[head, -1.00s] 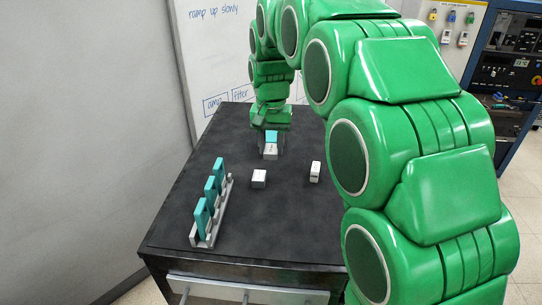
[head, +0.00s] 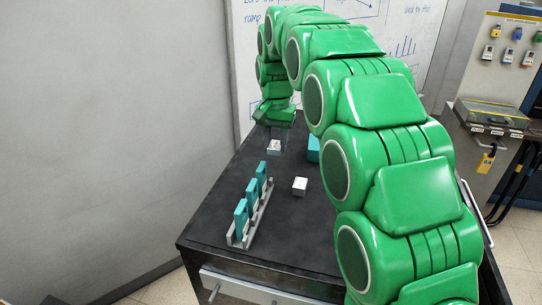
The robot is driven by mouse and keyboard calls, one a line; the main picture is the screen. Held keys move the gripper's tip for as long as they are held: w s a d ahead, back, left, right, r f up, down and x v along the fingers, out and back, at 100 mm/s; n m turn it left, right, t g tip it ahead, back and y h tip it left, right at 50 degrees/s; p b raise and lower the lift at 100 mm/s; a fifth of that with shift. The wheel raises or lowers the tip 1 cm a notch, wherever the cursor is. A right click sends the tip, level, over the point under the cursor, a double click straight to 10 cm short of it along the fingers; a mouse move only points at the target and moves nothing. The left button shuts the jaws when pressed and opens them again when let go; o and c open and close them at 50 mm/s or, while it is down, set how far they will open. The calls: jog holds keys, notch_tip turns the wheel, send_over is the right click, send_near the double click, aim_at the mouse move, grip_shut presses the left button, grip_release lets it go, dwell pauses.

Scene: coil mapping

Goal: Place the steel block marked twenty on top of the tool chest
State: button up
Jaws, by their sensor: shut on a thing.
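My gripper (head: 274,138) is at the far part of the tool chest's dark top and points down. It is shut on a small light-grey steel block (head: 274,148); its fingers are thin and hard to make out. I cannot read a marking on the block, or tell whether it touches the top or hangs just above it. The tool chest (head: 240,205) has a black top and a pale drawer front. A second pale block (head: 299,186) with small dark marks sits on the top, nearer me and to the right.
A grey rack (head: 262,214) with several upright teal pieces (head: 250,197) stands on the left of the top. Another teal piece (head: 313,149) stands right of my gripper, partly behind my arm. My arm hides the right side. A wall and whiteboard (head: 400,45) are behind.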

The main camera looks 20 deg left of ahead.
jog(key=w+a+f, duration=0.2)
jog(key=w, duration=0.1)
send_over(269, 164)
jog(key=shift+s+d+f, duration=0.1)
jog(key=shift+f, duration=2.55)
jog(key=shift+f, duration=0.1)
jog(key=shift+f, duration=0.15)
jog(key=shift+w+f, duration=0.2)
jog(key=shift+f, duration=1.35)
jog(key=shift+f, duration=0.2)
jog(key=o, duration=1.1)
jog(key=shift+r, duration=0.15)
